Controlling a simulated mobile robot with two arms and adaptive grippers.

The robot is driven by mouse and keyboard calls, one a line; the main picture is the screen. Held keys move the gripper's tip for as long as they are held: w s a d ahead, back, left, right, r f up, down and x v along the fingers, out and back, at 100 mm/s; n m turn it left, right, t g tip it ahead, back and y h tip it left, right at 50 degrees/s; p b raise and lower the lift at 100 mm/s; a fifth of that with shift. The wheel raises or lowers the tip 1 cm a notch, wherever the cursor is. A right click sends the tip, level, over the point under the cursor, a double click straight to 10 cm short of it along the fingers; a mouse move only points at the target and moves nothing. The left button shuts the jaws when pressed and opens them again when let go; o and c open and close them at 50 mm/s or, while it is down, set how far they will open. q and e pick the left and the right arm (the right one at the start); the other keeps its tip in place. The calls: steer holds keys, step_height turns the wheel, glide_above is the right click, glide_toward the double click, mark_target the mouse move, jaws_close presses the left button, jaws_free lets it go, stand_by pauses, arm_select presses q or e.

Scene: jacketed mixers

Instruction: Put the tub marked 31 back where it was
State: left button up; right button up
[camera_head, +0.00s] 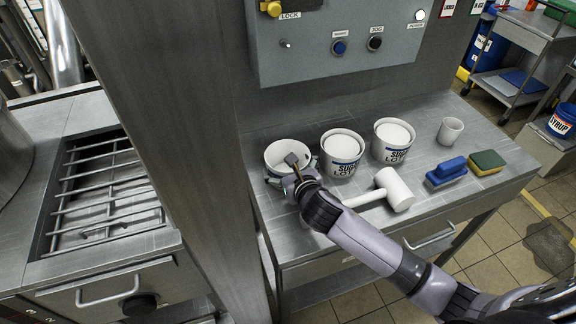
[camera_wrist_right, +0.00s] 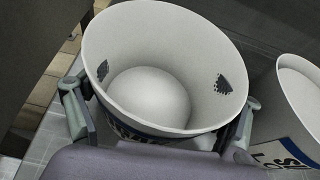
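The middle tub (camera_head: 342,146) and the right tub (camera_head: 393,138) stand apart from the gripper. No number 31 is readable. My left gripper is out of view.
A white mallet (camera_head: 393,190) lies in front of the tubs. A steel post (camera_head: 175,130) rises close left; a control panel (camera_head: 300,60) hangs behind.

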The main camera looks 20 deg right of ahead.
steer(key=shift+o, duration=1.4)
steer(key=shift+r, duration=0.2)
steer(key=v, duration=1.2)
steer(key=shift+s+f, duration=0.1)
steer(key=shift+f, duration=0.05)
